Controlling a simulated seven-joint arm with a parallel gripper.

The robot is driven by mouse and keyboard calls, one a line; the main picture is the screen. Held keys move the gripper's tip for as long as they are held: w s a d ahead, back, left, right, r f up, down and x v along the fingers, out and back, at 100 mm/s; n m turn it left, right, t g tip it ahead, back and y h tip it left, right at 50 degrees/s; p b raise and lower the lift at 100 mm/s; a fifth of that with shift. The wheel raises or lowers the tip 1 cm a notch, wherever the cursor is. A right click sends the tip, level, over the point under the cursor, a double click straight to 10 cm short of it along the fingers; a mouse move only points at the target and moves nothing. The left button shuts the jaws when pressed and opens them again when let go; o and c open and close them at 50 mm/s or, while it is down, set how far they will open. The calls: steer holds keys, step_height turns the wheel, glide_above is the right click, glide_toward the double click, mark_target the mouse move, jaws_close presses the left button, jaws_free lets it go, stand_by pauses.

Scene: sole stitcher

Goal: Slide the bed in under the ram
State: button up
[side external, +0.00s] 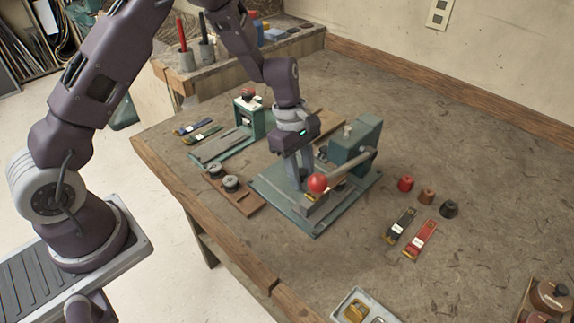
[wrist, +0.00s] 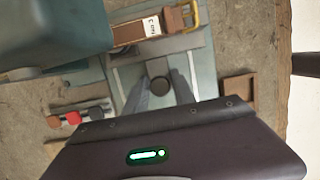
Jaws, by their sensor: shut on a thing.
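The dark green press (side external: 353,143) stands on a teal base plate (side external: 277,205), and its head (wrist: 50,30) fills the upper left of the wrist view. The grey sliding bed (wrist: 190,42) lies on the plate beside the head. A brown piece with a white lettered tag (wrist: 152,25) and a yellow part (wrist: 190,14) sits at the bed. My gripper (side external: 303,184) is low over the plate. In the wrist view its fingers (wrist: 162,98) are shut around a dark round knob (wrist: 158,87). The ram's lower end is hidden.
Tagged strips (side external: 420,238) and small cones (side external: 427,197) lie on the right.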

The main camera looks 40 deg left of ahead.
steer(key=o, duration=0.8)
steer(key=shift+d+v, duration=0.25)
steer(key=shift+v, duration=0.8)
steer(key=shift+d+v, duration=0.25)
steer(key=shift+v, duration=0.8)
steer(key=shift+d+v, duration=0.25)
steer(key=shift+v, duration=0.8)
steer(key=shift+r, duration=0.2)
steer(key=a, duration=1.2)
